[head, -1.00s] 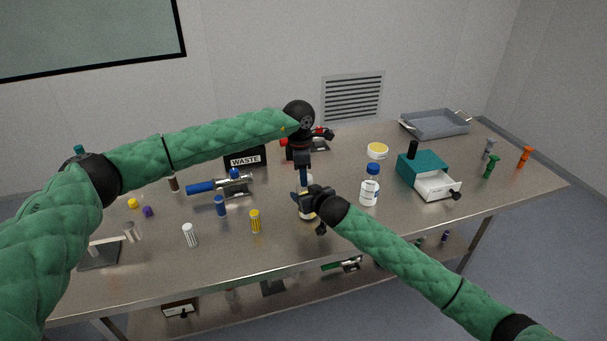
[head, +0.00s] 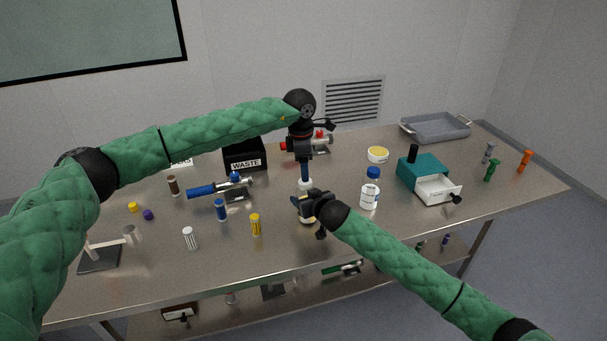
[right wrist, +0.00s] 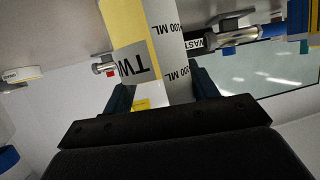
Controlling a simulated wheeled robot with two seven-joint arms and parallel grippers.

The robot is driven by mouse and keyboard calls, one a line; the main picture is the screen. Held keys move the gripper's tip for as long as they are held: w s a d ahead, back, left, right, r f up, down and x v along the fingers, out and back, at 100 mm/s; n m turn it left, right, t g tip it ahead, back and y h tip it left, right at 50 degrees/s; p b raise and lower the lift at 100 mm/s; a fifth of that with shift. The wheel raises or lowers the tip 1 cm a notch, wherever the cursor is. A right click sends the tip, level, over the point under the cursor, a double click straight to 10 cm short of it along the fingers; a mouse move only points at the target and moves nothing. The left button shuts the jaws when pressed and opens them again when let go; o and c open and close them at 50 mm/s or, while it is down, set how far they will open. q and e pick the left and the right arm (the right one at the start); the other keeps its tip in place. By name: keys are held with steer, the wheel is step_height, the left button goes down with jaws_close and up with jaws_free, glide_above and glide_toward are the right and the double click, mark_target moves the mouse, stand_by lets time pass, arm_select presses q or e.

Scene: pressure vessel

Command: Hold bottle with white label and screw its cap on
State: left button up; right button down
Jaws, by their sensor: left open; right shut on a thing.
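My right gripper (head: 310,207) is shut around a bottle (head: 306,219), which stands roughly upright at the middle of the table. Another bottle (head: 369,197) with a white label and blue cap stands to the right.
A teal box with an open white drawer (head: 436,190) stands to the right. A black waste bin (head: 244,157) is behind left. A grey tray (head: 437,127) is at back right.

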arm_select(q)
steer(key=shift+c, duration=0.3)
steer(key=shift+s+f, duration=0.1)
steer(key=shift+f, duration=0.05)
steer(key=shift+s+d, duration=0.1)
steer(key=shift+d, duration=0.15)
steer(key=shift+d+r, duration=0.3)
steer(key=shift+r, duration=0.15)
steer(key=shift+w+r+n+h, duration=0.3)
steer(key=shift+r+n, duration=0.15)
steer(key=shift+n, duration=0.65)
steer(key=n, duration=0.1)
steer(key=r+n, duration=0.1)
steer(key=n, duration=0.3)
steer(key=shift+w+a+r, duration=0.1)
steer(key=shift+a+r, duration=0.05)
steer(key=shift+a, duration=0.1)
steer(key=n, duration=0.4)
steer(key=shift+a+r, duration=0.15)
steer(key=shift+a, duration=0.1)
steer(key=n, duration=0.5)
steer(key=shift+a, duration=0.2)
